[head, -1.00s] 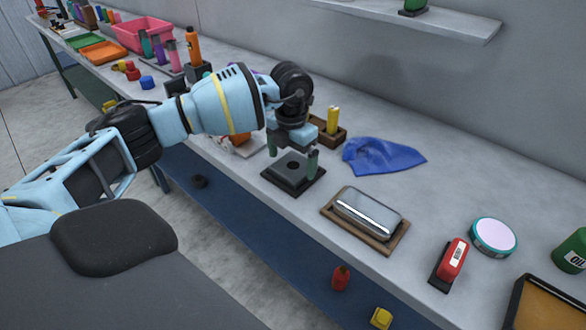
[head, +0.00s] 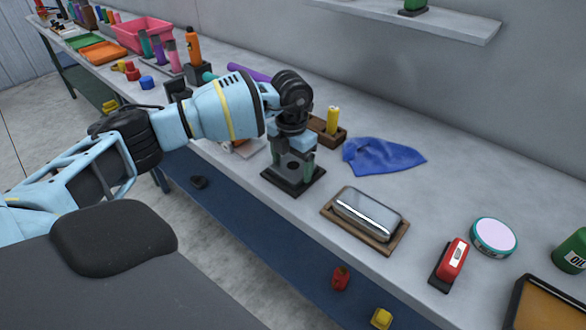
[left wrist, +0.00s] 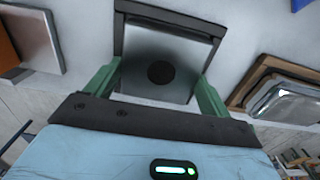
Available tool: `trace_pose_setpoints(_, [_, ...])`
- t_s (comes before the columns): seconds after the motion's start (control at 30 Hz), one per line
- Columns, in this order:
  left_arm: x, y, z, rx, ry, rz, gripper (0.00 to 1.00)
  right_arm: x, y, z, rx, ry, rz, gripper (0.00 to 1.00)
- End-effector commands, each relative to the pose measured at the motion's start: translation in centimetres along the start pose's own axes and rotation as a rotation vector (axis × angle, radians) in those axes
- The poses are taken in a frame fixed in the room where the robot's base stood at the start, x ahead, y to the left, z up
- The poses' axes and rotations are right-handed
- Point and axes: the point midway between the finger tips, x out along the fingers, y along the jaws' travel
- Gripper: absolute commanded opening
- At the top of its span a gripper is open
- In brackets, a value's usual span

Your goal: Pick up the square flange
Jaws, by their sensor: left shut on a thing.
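In the left wrist view my left gripper (left wrist: 160,76) is shut on the flange. In the head view the fingers hide part of it. I see no clear gap beneath it. My right gripper is not in view.
A silver case on a wooden tray (head: 329,213) stands right of the base. A blue cloth (head: 380,157) and a wooden block with a yellow cylinder (head: 333,121) lie behind. A red stapler-like object (head: 453,260) and a round tin (head: 494,237) are further right.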

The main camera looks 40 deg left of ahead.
Motion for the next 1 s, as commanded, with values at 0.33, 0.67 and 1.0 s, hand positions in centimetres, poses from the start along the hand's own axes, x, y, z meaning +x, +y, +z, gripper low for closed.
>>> trace_pose_setpoints(0.33, [-1.9, 0.0, 0.1, 0.000, -0.007, -0.001, 0.38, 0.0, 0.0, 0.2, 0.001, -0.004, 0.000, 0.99])
trace_pose_setpoints(0.67, [-4.0, -2.0, -3.4, 0.005, -0.003, 0.000, 0.38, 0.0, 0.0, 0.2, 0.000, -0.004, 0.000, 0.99])
trace_pose_setpoints(1.0, [-4.6, -5.5, -9.2, 0.004, -0.002, 0.000, 0.38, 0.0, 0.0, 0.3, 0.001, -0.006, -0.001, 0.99])
